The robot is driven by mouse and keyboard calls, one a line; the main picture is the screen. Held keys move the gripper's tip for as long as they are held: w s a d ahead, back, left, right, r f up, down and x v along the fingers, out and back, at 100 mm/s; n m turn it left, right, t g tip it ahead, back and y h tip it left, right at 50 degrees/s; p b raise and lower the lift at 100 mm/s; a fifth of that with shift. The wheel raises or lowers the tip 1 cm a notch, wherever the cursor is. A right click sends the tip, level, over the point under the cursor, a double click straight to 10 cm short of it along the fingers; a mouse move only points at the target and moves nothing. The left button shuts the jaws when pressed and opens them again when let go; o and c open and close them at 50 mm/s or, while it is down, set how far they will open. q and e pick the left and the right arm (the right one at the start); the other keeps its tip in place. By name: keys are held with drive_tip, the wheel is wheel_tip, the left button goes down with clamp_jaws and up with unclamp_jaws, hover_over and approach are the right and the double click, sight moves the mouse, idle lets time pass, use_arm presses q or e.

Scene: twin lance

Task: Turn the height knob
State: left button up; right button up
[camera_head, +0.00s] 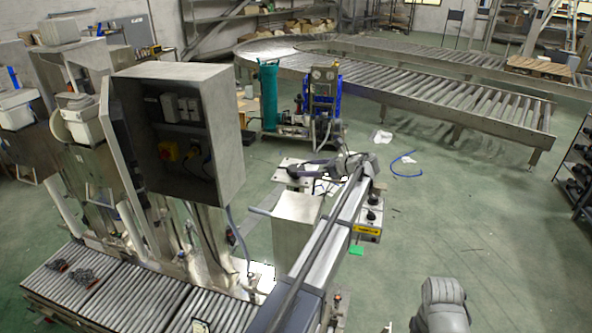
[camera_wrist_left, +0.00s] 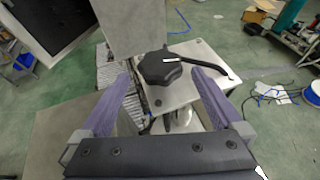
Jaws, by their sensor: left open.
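A black star-shaped knob (camera_wrist_left: 160,68) shows in the left wrist view, above a light metal plate (camera_wrist_left: 180,97) with bolts. A black lever handle (camera_wrist_left: 208,70) reaches out to the right from beside it. My left gripper (camera_wrist_left: 161,78) is open, with its two purple fingers on either side of the knob's near side. I cannot tell whether they touch it. In the head view my left gripper (camera_head: 318,175) is small and partly hidden near the plate beyond the long rail. My right gripper is not in view; only a grey link of my arm shows at the lower right.
A grey metal post (camera_wrist_left: 130,22) stands just behind the knob. In the head view, an open control cabinet (camera_head: 180,130) stands left, a roller conveyor (camera_head: 100,295) lies below it, and a long rail (camera_head: 325,245) runs diagonally. Green floor (camera_head: 470,220) is free at the right.

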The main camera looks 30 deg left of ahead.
sight(298, 168)
use_arm(q)
drive_tip(key=b+x, duration=0.2)
drive_tip(key=x, duration=0.4)
drive_tip(key=shift+f, duration=0.25)
drive_tip(key=shift+a, duration=0.5)
drive_tip(key=shift+d, duration=0.1)
drive_tip(key=c, duration=1.1)
drive_tip(key=shift+w, duration=0.1)
drive_tip(key=shift+w+n+g, duration=0.15)
drive_tip(key=shift+n+g, duration=1.25)
drive_tip(key=shift+g, duration=0.2)
drive_tip(key=shift+s+n+g+h, duration=0.2)
drive_tip(key=shift+n+g+h, duration=0.6)
drive_tip(key=shift+n+g, duration=0.95)
